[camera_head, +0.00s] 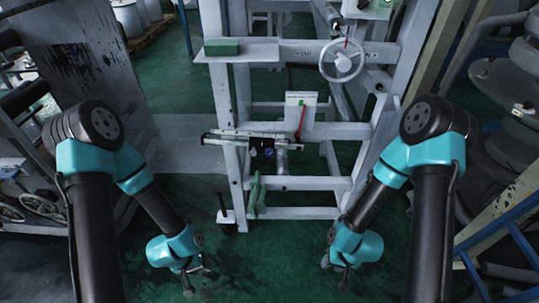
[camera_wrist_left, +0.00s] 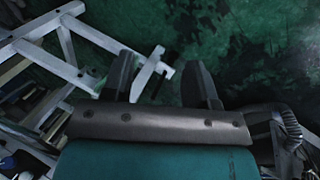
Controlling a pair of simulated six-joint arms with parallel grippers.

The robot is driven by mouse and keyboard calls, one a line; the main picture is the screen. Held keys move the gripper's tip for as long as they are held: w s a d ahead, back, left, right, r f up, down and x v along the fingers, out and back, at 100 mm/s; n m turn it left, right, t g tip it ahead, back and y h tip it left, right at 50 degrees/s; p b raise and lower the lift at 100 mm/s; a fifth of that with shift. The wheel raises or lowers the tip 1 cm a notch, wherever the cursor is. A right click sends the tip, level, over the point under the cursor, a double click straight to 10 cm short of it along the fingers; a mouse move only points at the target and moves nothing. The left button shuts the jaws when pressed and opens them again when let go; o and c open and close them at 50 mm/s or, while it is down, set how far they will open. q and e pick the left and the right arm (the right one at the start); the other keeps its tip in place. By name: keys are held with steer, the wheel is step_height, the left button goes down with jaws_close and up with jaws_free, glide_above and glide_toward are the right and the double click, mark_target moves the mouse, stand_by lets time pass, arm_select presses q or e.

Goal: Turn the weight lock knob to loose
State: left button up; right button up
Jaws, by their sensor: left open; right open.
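A round white spoked handwheel (camera_head: 342,62) is on the upper crossbar of the white frame (camera_head: 285,184), with a red pointer at its top. Small dark lettering is on the bar at both sides, too small to read surely. I take this wheel for the weight lock knob, but no label confirms it. My left gripper (camera_head: 196,284) is low in front of the frame, open and empty, well below the wheel. In the left wrist view its two dark fingers (camera_wrist_left: 160,78) are apart over the floor. My right gripper (camera_head: 336,275) is low at the right, open, far from the wheel.
A green block (camera_head: 222,47) lies on a shelf at the frame's left. A dark mechanism with a blue part (camera_head: 268,152) sits on the middle bar. A white plate with a red stick (camera_head: 301,100) stands above it. Stacked dark discs (camera_head: 510,110) are at right. Green floor lies in front.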

mark_target(269, 154)
arm_select(q)
steer(key=shift+o, duration=0.3)
steer(key=w+d+r+m+t, duration=0.1)
steer(key=w+d+r+t, duration=0.2)
steer(key=w, duration=0.5)
steer(key=shift+d+y, duration=0.4)
steer(key=shift+d, duration=0.25)
steer(key=w+d+r+m+t+y, duration=0.1)
steer(key=w+d+r+t, duration=0.3)
steer(key=d+r, duration=0.6)
steer(key=w+d+r+m+t+y, duration=0.2)
steer(key=w+d+r+t, duration=0.3)
steer(key=d+r, duration=0.5)
steer(key=shift+w+d+r+m+t, duration=0.35)
steer(key=shift+w+r, duration=0.45)
steer(key=shift+w, duration=0.25)
steer(key=x, duration=1.7)
steer(key=shift+w+a+f, duration=0.15)
steer(key=shift+w+a, duration=0.05)
steer(key=shift+a, duration=0.05)
